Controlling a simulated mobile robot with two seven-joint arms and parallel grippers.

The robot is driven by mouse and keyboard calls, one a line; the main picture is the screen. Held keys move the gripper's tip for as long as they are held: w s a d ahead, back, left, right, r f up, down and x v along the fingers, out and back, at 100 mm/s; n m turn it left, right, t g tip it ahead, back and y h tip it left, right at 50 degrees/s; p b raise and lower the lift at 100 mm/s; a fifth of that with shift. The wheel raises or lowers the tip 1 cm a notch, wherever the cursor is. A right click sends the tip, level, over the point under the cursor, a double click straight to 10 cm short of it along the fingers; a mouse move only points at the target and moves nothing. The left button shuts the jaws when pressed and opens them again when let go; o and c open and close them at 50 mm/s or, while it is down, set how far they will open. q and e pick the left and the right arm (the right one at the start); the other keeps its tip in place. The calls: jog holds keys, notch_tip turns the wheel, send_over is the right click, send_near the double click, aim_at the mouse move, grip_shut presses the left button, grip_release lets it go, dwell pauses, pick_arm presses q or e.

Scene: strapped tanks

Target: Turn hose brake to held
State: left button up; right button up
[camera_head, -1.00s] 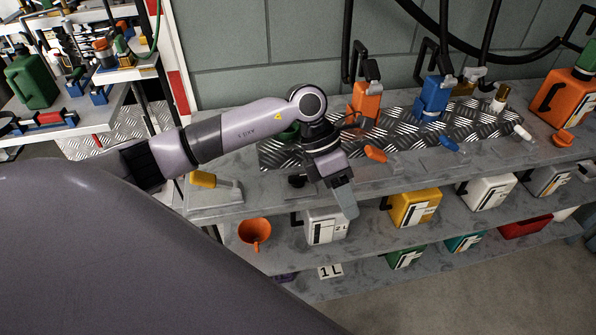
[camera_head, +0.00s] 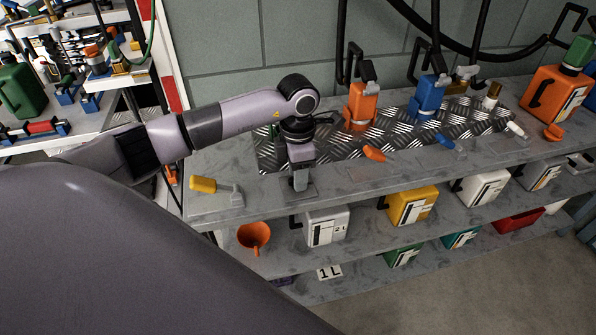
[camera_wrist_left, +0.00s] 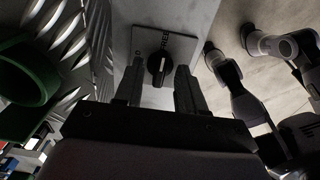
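In the head view the plate (camera_head: 312,188) lies near the bench's front edge, and my left gripper hides the knob. My left gripper (camera_head: 300,184) points down over it. In the left wrist view its fingers (camera_wrist_left: 157,80) are apart, one on each side of the knob's near end, with gaps showing. Dark links of my own body show at right there; my right gripper's fingers cannot be made out.
An orange funnel (camera_head: 254,236) and a white canister (camera_head: 326,226) are on the shelf below. A green ring-like part (camera_wrist_left: 28,85) is close by in the wrist view.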

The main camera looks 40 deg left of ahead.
pick_arm(q)
jog(key=shift+f, duration=0.1)
jog(key=shift+c, duration=0.3)
grip_shut()
jog(key=shift+n, duration=0.3)
jog(key=n, duration=0.3)
jog(key=shift+n, duration=0.4)
jog(key=n+p, duration=0.1)
jog(key=n, duration=0.3)
jog(key=n+p, duration=0.1)
jog(key=n, duration=0.4)
jog(key=n+p, duration=0.1)
jog(key=n, duration=0.3)
jog(key=shift+w+p, duration=0.1)
jog(key=shift+p, duration=0.2)
jog(key=shift+n, duration=0.4)
